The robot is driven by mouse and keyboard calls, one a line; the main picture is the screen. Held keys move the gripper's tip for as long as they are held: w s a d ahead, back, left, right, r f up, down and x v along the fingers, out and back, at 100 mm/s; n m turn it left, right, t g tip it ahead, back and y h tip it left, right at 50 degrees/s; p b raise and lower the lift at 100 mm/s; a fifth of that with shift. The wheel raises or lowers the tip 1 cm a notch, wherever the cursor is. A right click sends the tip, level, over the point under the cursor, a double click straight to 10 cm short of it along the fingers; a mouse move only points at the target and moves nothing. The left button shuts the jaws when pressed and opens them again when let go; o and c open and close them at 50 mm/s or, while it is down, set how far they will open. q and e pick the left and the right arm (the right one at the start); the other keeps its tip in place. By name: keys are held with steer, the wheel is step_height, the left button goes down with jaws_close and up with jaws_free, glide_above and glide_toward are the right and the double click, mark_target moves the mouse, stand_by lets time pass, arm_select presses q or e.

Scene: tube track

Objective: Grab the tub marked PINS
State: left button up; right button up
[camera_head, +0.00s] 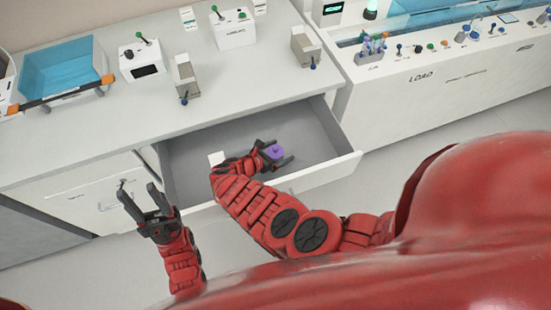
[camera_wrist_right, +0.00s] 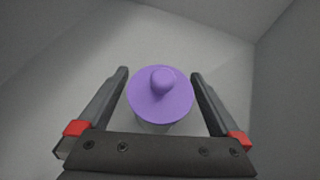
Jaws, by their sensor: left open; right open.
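A small tub with a round purple knobbed lid (camera_head: 275,152) stands in the open drawer; no PINS marking shows on it. My right gripper (camera_head: 278,156) is down in the drawer with its open fingers on either side of the tub. In the right wrist view the purple lid (camera_wrist_right: 161,94) sits between the two fingers (camera_wrist_right: 160,85), with small gaps on both sides. The tub's body is mostly hidden under the lid. My left gripper (camera_head: 138,198) is open and empty, in front of the cabinet left of the drawer.
A white object (camera_head: 216,159) is by the drawer's left side, partly behind my arm.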

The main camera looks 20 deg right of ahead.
steer(key=shift+w+d+f, duration=0.2)
steer(key=shift+d+f, duration=0.05)
steer(key=shift+d, duration=0.15)
steer(key=c, duration=1.3)
steer(key=shift+r, duration=0.15)
